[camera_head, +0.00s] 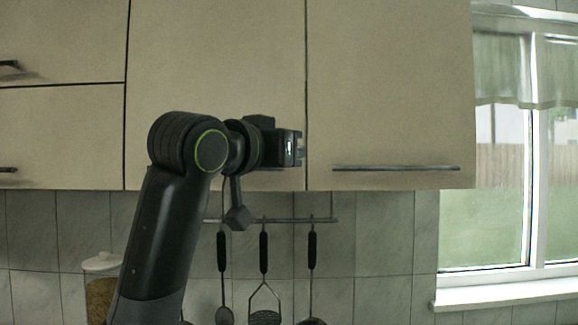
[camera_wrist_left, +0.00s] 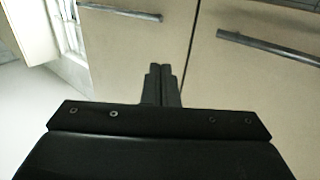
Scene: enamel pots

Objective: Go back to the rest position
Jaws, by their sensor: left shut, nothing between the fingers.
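My left arm rises from the bottom left in the head view, and its left gripper (camera_head: 299,148) is raised in front of the cream wall cabinets (camera_head: 215,60). The left wrist view shows the gripper's two dark fingers (camera_wrist_left: 161,72) close together, with nothing between them. Cabinet fronts with dark bar handles fill the background there. In the head view, the gripper overlaps the lower edge of the middle cabinet door and hides part of its handle. I cannot tell whether it touches the door. My right gripper is not in view.
A rail (camera_head: 325,220) below the cabinets holds several hanging utensils, including a masher (camera_head: 264,290). A lidded jar (camera_head: 101,265) stands at the lower left, partly behind my arm. The right cabinet door has a bar handle (camera_head: 395,168). A window (camera_head: 500,180) is at the right.

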